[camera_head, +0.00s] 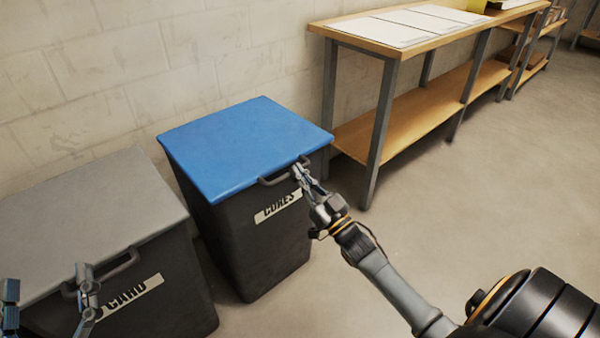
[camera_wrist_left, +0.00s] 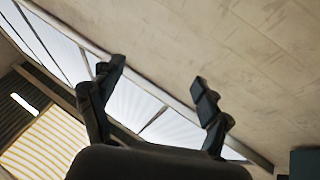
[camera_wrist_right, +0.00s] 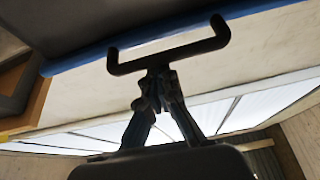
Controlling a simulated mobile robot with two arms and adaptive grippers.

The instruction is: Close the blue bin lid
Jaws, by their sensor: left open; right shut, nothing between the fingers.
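The blue lid (camera_head: 245,145) lies flat over the dark bin (camera_head: 245,240) labelled CORES, with no clear gap at its front edge. A dark handle (camera_head: 275,181) sticks out at its front. My right gripper (camera_head: 299,171) is shut and empty, with its tips at the right part of this handle. In the right wrist view the handle (camera_wrist_right: 170,53) spans just beyond the closed fingertips (camera_wrist_right: 157,74), and the lid's blue edge (camera_wrist_right: 88,60) shows behind it. Whether the tips touch the handle is unclear. My left gripper (camera_head: 46,278) is open and empty at the lower left, by the grey bin.
A grey-lidded bin (camera_head: 95,215) labelled CARD stands left of the blue one, its lid down. A wooden workbench (camera_head: 400,40) with a lower shelf stands to the right along the block wall (camera_head: 120,60). The floor (camera_head: 480,190) in front of it is clear.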

